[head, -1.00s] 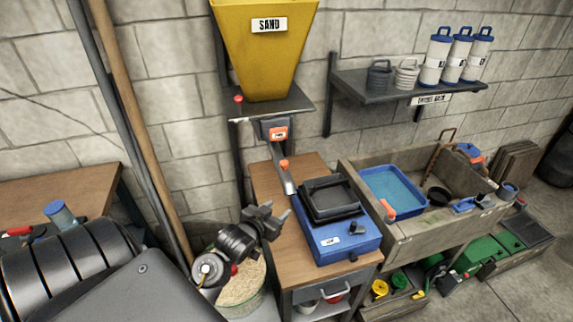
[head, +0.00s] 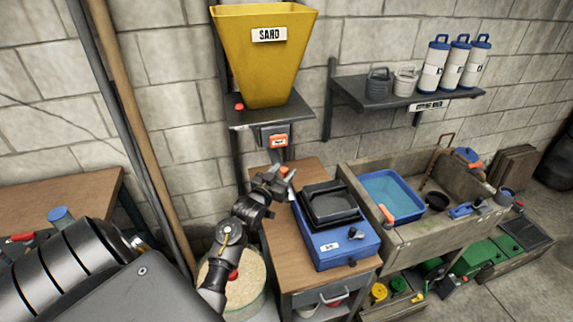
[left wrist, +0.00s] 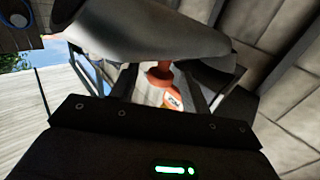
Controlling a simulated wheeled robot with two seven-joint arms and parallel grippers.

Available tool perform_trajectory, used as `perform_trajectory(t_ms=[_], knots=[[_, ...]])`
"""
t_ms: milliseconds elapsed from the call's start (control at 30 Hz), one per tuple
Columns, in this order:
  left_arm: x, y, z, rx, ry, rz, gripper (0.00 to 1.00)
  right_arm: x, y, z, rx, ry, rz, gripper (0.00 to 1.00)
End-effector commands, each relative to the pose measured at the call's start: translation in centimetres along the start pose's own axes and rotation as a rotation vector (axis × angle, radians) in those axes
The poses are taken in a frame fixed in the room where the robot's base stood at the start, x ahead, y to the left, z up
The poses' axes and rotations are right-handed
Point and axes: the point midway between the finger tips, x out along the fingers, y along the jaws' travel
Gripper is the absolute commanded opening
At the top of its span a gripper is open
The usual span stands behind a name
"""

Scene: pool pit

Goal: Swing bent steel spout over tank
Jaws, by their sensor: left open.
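The bent steel spout hangs below the yellow sand hopper (head: 263,55) and is mostly hidden behind my left gripper (head: 281,178) in the head view. Its orange knob (head: 284,170) shows at the fingers. In the left wrist view, a smooth grey metal shape, probably the spout (left wrist: 150,35), crosses the top close to the camera. The orange knob also shows there (left wrist: 160,72) between the open fingers; I cannot tell whether they touch it. A black tray (head: 328,204) sits on a blue scale (head: 340,243), right of the gripper. I cannot tell which thing is the tank.
A wooden bench (head: 275,238) carries the scale. A sand-filled bucket (head: 243,285) stands below my left arm. The hopper's shelf (head: 240,115) overhangs the gripper. Long poles (head: 125,110) lean at the left. A wooden trough (head: 410,240) with a blue tub (head: 392,190) is at the right.

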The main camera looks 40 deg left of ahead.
Motion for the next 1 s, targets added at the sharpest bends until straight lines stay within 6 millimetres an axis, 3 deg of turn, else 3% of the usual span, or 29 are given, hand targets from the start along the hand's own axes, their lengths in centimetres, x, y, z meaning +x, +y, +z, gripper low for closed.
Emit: perform_trajectory(t_ms=[233,567,933,1000], knots=[[2.7,0.0,-0.1,0.0,0.0,0.0,0.47,-0.8,-0.1,-0.1,0.001,0.0,-0.001,0.36],[3.0,0.0,0.1,0.0,-0.001,0.0,0.47,-0.8,-0.4,-0.2,0.003,0.001,-0.005,0.36],[3.0,0.0,0.1,0.0,-0.001,0.0,0.0,-0.8,-0.4,-0.2,0.003,0.001,-0.005,0.36],[3.0,0.0,0.1,0.0,-0.001,0.0,0.0,-0.8,-0.4,-0.2,0.003,0.001,-0.005,0.36]])
